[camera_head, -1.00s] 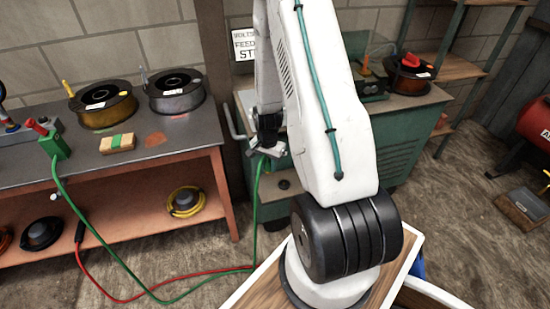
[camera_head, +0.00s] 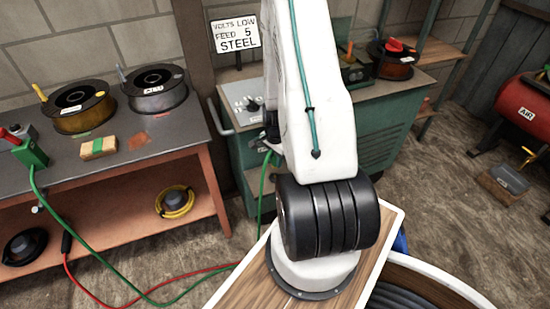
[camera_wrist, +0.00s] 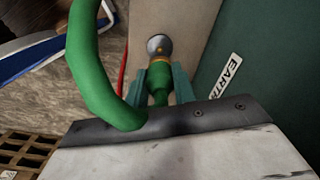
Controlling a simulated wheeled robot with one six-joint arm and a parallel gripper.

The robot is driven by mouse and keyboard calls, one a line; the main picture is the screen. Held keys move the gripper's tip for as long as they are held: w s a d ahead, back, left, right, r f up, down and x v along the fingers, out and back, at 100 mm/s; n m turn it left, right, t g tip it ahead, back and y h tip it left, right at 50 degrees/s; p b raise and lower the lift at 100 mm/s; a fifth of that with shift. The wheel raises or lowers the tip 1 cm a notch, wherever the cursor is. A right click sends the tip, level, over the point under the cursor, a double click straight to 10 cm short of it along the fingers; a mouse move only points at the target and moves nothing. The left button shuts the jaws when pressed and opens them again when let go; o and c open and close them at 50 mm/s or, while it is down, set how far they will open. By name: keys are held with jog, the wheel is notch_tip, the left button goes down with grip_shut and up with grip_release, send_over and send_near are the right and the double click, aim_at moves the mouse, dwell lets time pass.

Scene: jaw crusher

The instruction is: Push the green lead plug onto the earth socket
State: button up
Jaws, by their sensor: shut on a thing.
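In the wrist view my gripper (camera_wrist: 158,74) is shut on the green lead plug (camera_wrist: 158,86), with one teal finger on each side. The plug has an orange band, and a round metal and dark piece shows just beyond it. I cannot tell whether that piece is the plug's tip or the earth socket, nor whether they touch. A white EARTH label (camera_wrist: 229,75) is on the green panel to the right. The thick green lead (camera_wrist: 92,60) loops at the left.
Green and red leads trail over the floor toward my base. A red air tank (camera_head: 525,110) stands right. A blue and white edge (camera_wrist: 45,50) shows in the wrist view.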

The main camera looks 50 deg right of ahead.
aim_at(275, 168)
jog(key=shift+f, duration=2.65)
jog(key=shift+a+f, duration=0.1)
jog(key=shift+f, duration=0.5)
jog(key=o, duration=1)
notch_tip(275, 168, up, 8)
jog(key=shift+f, duration=0.1)
dwell(0.4)
